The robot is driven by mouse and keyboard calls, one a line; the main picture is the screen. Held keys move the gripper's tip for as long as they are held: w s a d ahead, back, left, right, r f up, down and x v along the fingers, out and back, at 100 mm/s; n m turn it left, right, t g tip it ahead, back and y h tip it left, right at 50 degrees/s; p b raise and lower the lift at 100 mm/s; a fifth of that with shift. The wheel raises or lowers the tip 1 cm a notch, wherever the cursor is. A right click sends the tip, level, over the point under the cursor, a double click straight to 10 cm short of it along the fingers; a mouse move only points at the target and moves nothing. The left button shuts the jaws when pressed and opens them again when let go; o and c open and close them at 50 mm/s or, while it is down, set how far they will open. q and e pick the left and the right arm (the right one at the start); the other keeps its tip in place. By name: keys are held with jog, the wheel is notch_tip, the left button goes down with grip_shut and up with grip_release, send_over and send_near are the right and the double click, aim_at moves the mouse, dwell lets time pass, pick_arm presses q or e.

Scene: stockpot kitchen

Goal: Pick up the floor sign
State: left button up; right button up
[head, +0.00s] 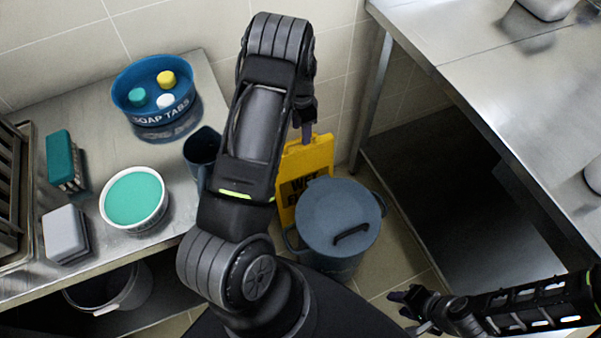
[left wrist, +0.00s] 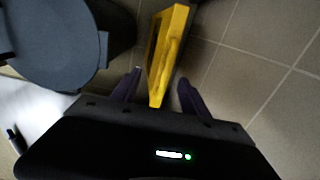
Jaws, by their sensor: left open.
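The yellow floor sign (head: 321,156) stands behind the lidded blue-grey bin, against the tiled wall, with "WET FLOOR" lettering partly hidden by my left arm and the bin. In the left wrist view the sign's top edge (left wrist: 166,60) lies between the two fingers of my left gripper (left wrist: 157,88). The left gripper is open around it, with gaps visible on both sides. In the head view my left gripper (head: 306,128) is over the sign's top, mostly hidden by the arm. My right gripper (head: 408,299) is at the lower right, away from the sign; its finger gap is unclear.
The blue-grey bin (head: 338,216) stands close in front of the sign. A steel counter (head: 92,111) on the left holds a soap tabs tub (head: 154,113), a green-filled bowl (head: 133,199) and sponges. A steel table (head: 470,50) is on the right.

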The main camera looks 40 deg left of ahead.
aim_at(301, 147)
pick_arm(q)
jog(key=shift+w+a+f+b, duration=0.65)
jog(key=shift+s+d+f+b, duration=0.2)
jog(key=shift+f+b, duration=0.1)
jog(key=shift+b, duration=0.3)
jog(key=shift+f+b, duration=0.5)
jog(key=shift+f, duration=0.1)
jog(key=shift+f, duration=1.3)
notch_tip(301, 147, down, 5)
jog(key=shift+f, duration=0.1)
